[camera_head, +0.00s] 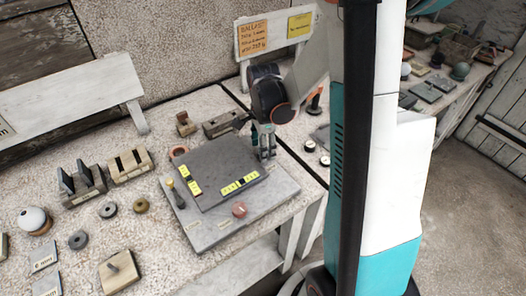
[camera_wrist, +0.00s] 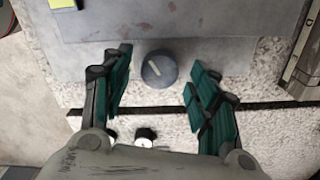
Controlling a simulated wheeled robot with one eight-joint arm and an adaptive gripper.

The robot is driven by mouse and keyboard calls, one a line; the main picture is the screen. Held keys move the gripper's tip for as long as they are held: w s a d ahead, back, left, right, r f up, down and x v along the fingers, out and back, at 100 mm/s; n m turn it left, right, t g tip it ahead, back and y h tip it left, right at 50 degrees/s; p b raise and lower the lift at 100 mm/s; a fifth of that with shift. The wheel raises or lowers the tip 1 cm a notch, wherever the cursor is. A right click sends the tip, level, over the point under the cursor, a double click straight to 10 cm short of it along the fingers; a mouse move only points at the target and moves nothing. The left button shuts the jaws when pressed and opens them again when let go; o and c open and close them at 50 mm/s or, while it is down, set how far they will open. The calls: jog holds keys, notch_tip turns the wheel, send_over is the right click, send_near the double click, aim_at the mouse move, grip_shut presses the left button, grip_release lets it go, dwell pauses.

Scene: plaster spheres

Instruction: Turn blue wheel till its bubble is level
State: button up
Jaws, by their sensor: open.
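The blue wheel (camera_wrist: 159,69) is a round grey-blue knob with a pale bar mark, at the edge of a grey plate in the wrist view. My gripper (camera_wrist: 162,82) is open, with one teal finger on each side of the wheel and a gap on both sides. In the head view my gripper (camera_head: 265,147) points down at the far right edge of the levelling plate (camera_head: 218,165) and hides the wheel. Two yellow bubble vials, one at the left (camera_head: 190,180) and one at the front (camera_head: 240,183), lie on the plate; their bubbles are too small to read.
A reddish wheel (camera_head: 239,210) sits at the plate's front edge and a yellow-topped peg (camera_head: 171,185) at its left. Wooden blocks (camera_head: 222,123) stand behind. Two small black-and-white round items (camera_wrist: 146,137) lie near my gripper. Slotted holders (camera_head: 130,164) and rings fill the bench's left.

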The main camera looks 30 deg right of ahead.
jog(key=shift+f, duration=0.5)
jog(key=c, duration=1.1)
jog(key=shift+n, duration=0.4)
jog(key=n, duration=0.3)
jog(key=shift+n+b, duration=0.3)
jog(key=shift+n, duration=2.3)
